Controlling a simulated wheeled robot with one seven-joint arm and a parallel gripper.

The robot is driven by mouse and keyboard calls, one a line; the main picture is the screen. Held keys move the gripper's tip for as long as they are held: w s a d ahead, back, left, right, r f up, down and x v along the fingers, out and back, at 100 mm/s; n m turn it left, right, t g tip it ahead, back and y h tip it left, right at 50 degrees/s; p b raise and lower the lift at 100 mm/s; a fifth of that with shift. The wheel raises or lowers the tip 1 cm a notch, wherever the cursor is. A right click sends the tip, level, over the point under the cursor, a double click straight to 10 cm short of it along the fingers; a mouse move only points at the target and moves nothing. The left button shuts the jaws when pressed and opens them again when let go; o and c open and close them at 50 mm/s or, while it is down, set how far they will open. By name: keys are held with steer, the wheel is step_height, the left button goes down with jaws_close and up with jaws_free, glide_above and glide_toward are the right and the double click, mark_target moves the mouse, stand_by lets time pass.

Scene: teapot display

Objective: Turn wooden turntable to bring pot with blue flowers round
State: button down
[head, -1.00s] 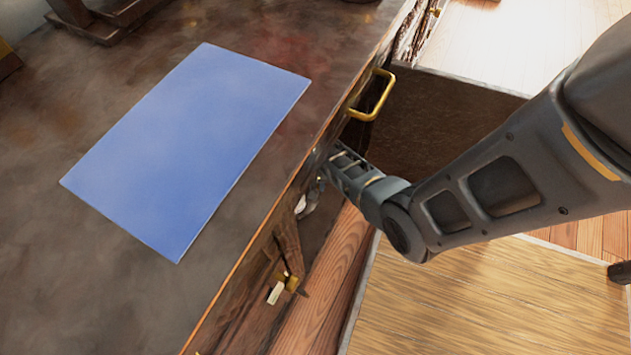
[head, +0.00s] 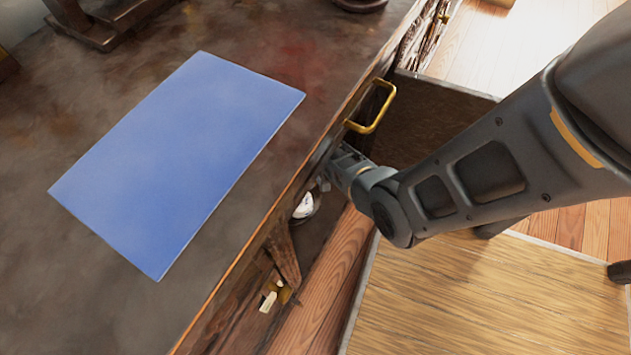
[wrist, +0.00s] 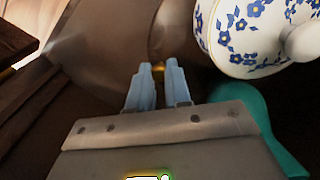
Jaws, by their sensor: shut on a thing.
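The white pot with blue flowers (wrist: 250,35) shows at the upper right of the wrist view, with its pale round knob at the right edge. A brown, smooth surface (wrist: 180,35), apparently the wooden turntable, lies just beyond my fingertips, left of the pot. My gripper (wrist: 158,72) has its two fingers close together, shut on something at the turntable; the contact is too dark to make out. The fingers are left of the pot and apart from it. In the head view my gripper reaches into the opening under the counter, its fingertips hidden. A small white thing shows below it there.
A teal rounded thing (wrist: 265,115) is close to the right of my gripper in the wrist view. The dark counter (head: 330,75) bears a blue sheet (head: 185,160). A brass handle (head: 375,108) sticks out at the counter's edge, just above my wrist.

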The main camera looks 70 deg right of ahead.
steer(key=shift+w+d+n+b, duration=0.15)
steer(key=shift+w+d+n, duration=0.25)
steer(key=shift+n, duration=0.35)
steer(key=shift+w+d+n+b, duration=0.15)
steer(key=shift+w+n, duration=0.35)
steer(key=shift+n, duration=0.25)
steer(key=shift+w+d+n, duration=0.25)
steer(key=shift+w+n, duration=0.6)
steer(key=shift+n, duration=0.45)
steer(key=shift+w, duration=0.1)
steer(key=c, duration=1.1)
jaws_free()
steer(key=shift+o, duration=0.2)
step_height(320, 180, up, 8)
steer(key=p, duration=0.4)
steer(key=shift+f, duration=0.15)
